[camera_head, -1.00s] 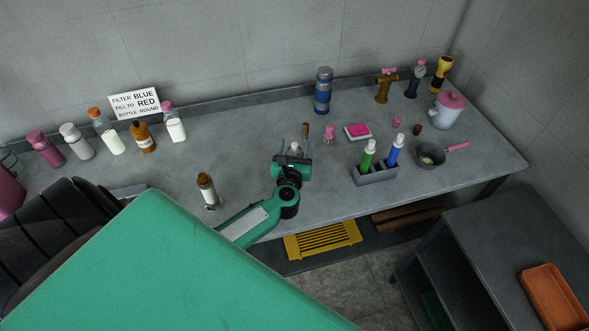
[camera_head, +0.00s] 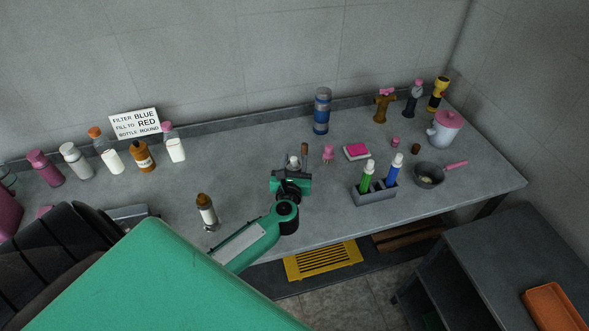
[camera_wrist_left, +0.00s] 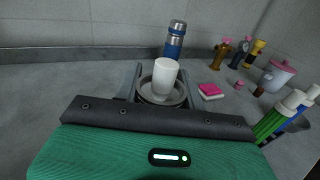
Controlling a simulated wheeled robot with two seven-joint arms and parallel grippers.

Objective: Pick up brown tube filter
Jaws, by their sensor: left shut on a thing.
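My left gripper (camera_head: 295,163) is low over the middle of the counter, shut on a white-topped round piece. In the left wrist view, this white piece (camera_wrist_left: 164,76) stands between the fingers with a grey ring around its lower part. A slim brown tube (camera_head: 304,151) shows at the right finger in the head view. I cannot tell whether it is joined to the held piece. A green tube (camera_head: 367,175) and a blue tube (camera_head: 393,167), both with white caps, stand in a grey rack (camera_head: 375,196) to the right. My right gripper is not in view.
A pan (camera_head: 429,175) is farther right.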

